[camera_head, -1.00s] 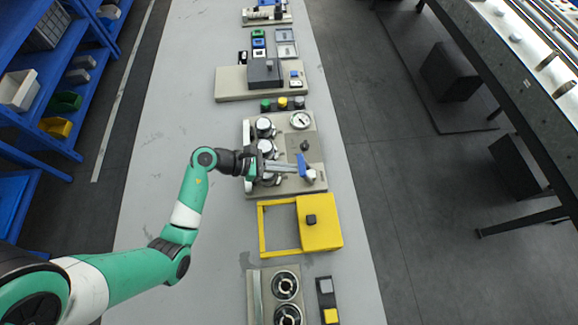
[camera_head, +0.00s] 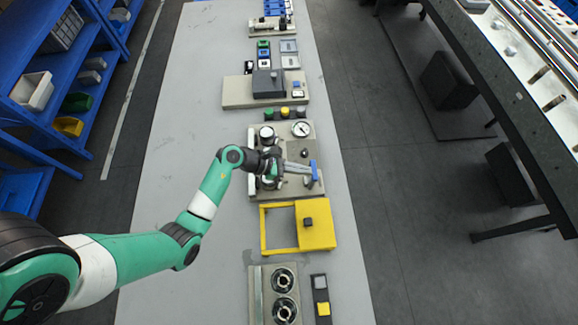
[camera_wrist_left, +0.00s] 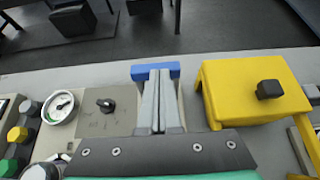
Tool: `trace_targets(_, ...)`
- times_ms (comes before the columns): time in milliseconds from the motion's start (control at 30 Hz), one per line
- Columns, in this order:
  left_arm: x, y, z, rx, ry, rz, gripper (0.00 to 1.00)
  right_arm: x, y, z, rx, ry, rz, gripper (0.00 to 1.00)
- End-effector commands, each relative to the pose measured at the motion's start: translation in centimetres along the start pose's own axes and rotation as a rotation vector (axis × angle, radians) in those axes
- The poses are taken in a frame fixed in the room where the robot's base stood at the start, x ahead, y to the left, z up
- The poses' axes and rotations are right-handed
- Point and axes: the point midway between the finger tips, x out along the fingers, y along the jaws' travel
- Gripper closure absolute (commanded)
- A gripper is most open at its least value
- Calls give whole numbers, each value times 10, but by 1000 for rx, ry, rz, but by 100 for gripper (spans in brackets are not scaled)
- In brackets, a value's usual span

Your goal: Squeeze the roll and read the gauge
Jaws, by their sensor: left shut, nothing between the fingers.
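The roll station (camera_head: 295,190) is a beige plate with silver rolls (camera_head: 266,133) at its left side. The round white gauge (camera_head: 300,129) is at its far end and also shows in the left wrist view (camera_wrist_left: 60,107); its reading is too small to tell. A black knob (camera_head: 305,154) stands near the gauge. My left gripper (camera_head: 308,171) is shut and empty, reaching over the plate. Its fingertips are at a blue bar (camera_head: 314,172), which lies across them in the left wrist view (camera_wrist_left: 155,71); I cannot tell if they touch. My arm hides some rolls. My right gripper is out of view.
A yellow box with an open frame (camera_head: 316,226) stands close on the near side. Green, black and yellow buttons (camera_head: 283,114) are just beyond the plate. Bare bench (camera_head: 170,150) lies left.

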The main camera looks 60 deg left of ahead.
Motion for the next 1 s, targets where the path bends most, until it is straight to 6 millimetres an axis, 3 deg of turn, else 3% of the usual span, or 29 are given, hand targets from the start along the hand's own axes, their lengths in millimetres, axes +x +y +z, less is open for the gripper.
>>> trace_targets(500, 31, 0, 21, 0, 0, -1, 100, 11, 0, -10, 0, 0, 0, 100)
trace_targets(1000, 37, 0, 22, 0, 1, 1, 100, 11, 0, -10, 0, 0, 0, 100)
